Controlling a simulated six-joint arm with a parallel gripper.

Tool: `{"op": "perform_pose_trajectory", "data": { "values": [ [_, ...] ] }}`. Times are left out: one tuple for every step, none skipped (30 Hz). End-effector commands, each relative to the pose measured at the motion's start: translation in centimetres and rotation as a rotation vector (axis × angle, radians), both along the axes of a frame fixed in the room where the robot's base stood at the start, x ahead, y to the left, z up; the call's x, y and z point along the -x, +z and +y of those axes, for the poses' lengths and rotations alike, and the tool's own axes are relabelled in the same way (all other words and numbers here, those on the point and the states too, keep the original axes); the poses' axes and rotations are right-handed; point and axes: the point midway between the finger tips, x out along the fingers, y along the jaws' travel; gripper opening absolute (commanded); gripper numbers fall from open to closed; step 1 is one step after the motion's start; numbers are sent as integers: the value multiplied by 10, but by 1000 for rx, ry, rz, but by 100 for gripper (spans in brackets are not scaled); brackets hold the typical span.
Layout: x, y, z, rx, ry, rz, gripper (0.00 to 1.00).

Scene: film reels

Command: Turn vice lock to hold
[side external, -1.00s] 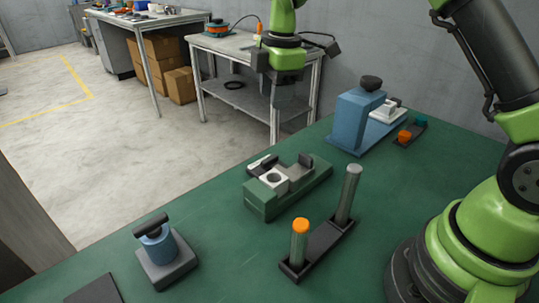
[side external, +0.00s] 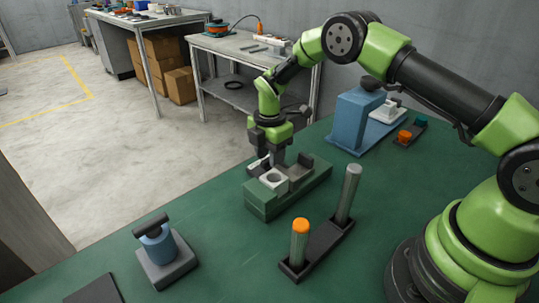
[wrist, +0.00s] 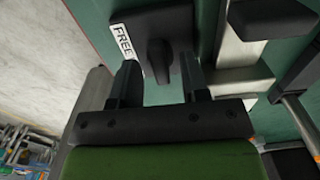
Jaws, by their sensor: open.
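The green vice (side external: 318,180) stands on the bench in the middle of the side view, with a pale block with a round hole (side external: 273,181) between its jaws. Its lock shows in the wrist view as a black plate (wrist: 181,18) with a white label reading FREE (wrist: 123,41) and a dark lever (wrist: 160,55). My gripper (side external: 270,160) is over the far left part of the vice, mostly hiding the lock there. In the wrist view my gripper (wrist: 158,76) is open, with one finger on each side of the lever's near end. I cannot tell whether they touch it.
A black holder (side external: 322,246) with an orange-topped cylinder (side external: 300,240) and a grey cylinder (side external: 348,192) stands in front of the vice. A blue device (side external: 356,122) stands behind right. A blue clamp-like piece (side external: 158,248) is front left. Bare green bench lies between them.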

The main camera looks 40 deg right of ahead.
Motion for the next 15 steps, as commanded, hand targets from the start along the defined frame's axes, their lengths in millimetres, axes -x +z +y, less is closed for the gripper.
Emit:
{"op": "perform_pose_trajectory", "data": {
  "values": [
    [0,-3,0,0,0,0,42],
    [0,-4,0,0,0,0,42],
    [0,-4,0,0,0,-1,42],
    [0,-4,0,0,0,-1,42],
    [0,-5,0,0,0,-1,42],
    [0,-4,0,0,0,-2,42],
    [0,-4,0,0,0,-2,42],
    [0,-4,0,0,0,-1,42],
    [0,-4,0,0,0,-1,42],
    [0,-4,0,0,0,-1,39],
    [0,-4,0,0,0,-1,32],
    [0,-4,0,0,0,-1,23],
    [0,-4,0,0,0,-1,16],
    [0,-4,0,0,0,-1,9],
    [0,-4,0,0,0,-1,0]
  ]
}}
